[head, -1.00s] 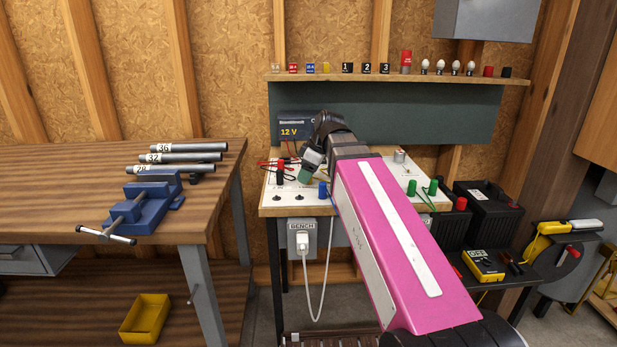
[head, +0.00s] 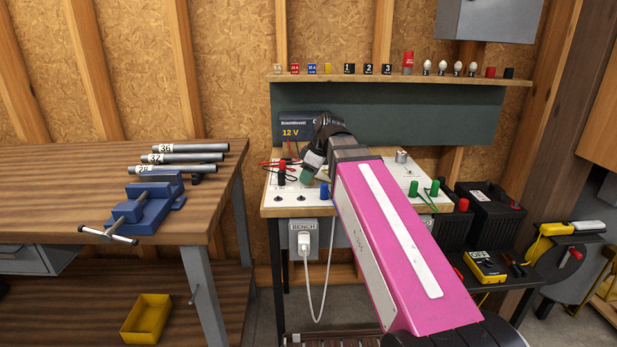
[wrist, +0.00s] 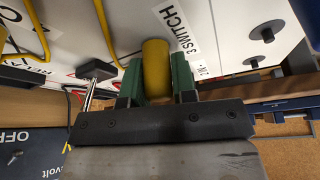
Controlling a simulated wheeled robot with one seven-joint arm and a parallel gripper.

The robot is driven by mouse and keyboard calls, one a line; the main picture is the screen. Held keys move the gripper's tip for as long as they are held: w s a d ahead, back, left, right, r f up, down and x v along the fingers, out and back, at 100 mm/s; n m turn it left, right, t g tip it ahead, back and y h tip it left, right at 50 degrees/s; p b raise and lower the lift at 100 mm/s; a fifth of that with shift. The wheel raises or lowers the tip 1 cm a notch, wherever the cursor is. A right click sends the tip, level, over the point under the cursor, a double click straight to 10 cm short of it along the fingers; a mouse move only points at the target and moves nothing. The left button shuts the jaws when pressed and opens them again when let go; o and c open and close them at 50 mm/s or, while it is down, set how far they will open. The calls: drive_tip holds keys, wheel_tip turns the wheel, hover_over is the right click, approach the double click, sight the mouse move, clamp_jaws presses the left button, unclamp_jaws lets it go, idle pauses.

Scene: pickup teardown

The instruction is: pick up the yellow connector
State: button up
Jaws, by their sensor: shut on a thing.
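The yellow connector (wrist: 155,66) shows in the wrist view as a yellow cylinder between the green fingers of my gripper (wrist: 154,82). The fingers are shut on it, one on each side. A yellow lead (wrist: 104,26) runs close by on its left, and I cannot tell whether it joins the connector. The connector is right beside the white board (wrist: 205,42) and its "3 SWITCH" label; I cannot tell whether it still touches the board. In the head view my gripper (head: 309,173) is over the board, and the connector is hidden there.
A blue connector (head: 324,192) and a red one (head: 282,166) stand on the board near my gripper. Green connectors (head: 413,189) stand to the right of my arm. The 12 V supply (head: 297,127) is behind. A blue vise (head: 147,205) sits on the left bench.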

wheel_tip(320, 180, up, 4)
drive_tip(key=shift+r, duration=0.1)
clamp_jaws()
drive_tip(key=s+a+r, duration=0.6)
drive_tip(key=s+a, duration=0.2)
drive_tip(key=shift+s+r, duration=0.25)
drive_tip(key=shift+r, duration=0.1)
